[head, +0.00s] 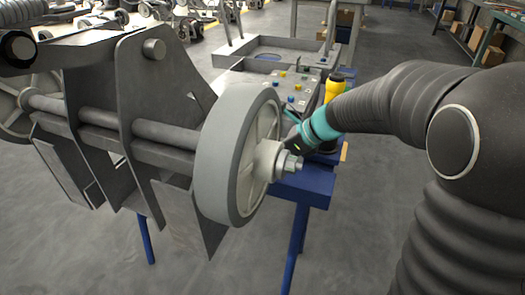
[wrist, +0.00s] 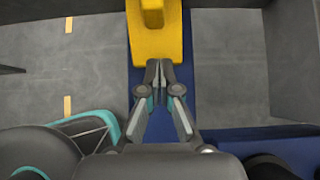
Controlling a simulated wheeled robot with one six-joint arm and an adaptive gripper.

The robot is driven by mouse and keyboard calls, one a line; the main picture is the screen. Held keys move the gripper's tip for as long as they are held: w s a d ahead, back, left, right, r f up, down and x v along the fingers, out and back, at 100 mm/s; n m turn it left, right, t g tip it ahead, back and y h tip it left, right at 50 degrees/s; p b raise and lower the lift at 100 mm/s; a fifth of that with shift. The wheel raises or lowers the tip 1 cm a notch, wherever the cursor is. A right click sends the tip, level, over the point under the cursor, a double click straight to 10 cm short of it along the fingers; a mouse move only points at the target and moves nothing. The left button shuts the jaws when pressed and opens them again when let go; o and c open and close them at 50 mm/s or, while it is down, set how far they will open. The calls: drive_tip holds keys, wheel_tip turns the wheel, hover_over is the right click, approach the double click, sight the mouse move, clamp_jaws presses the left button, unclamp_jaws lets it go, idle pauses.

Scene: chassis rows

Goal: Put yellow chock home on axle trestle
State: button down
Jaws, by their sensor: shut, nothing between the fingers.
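The yellow chock (wrist: 157,40) lies on a blue beam of the axle trestle (wrist: 204,50) in the wrist view. A raised part of the chock stands at the top edge of that view. My gripper (wrist: 158,72) is shut and empty, its fingertips just short of the chock's near edge; I cannot tell if they touch it. In the head view the blue trestle (head: 303,190) shows beside the grey wheel. There my wrist reaches in behind the wheel, which hides my fingertips and the chock.
The large grey wheel (head: 230,150) on its axle stands close to my wrist. A yellow and black object (head: 335,88) stands just behind my wrist. A grey panel with coloured knobs (head: 295,88) lies beyond. Grey floor (wrist: 65,60) shows either side of the beam.

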drive_tip(key=v, duration=1)
drive_tip(key=d+f+n, duration=0.1)
drive_tip(key=n, duration=0.1)
drive_tip(key=s+d+f+n+h, duration=0.1)
drive_tip(key=n, duration=0.1)
drive_tip(key=s+d+f+n, duration=0.1)
drive_tip(key=f+n, duration=0.1)
drive_tip(key=shift+h, duration=0.3)
drive_tip(key=s+d+r+n+t+h, duration=0.1)
drive_tip(key=s+d+n+h, duration=0.2)
drive_tip(key=s+n, duration=0.4)
drive_tip(key=s+d+n+t+h, duration=0.2)
drive_tip(key=s+d+n+h, duration=0.2)
drive_tip(key=s+n, duration=0.4)
drive_tip(key=s+d, duration=0.1)
drive_tip(key=s, duration=0.5)
drive_tip(key=shift+s+d+r, duration=0.15)
drive_tip(key=shift+d+r, duration=0.25)
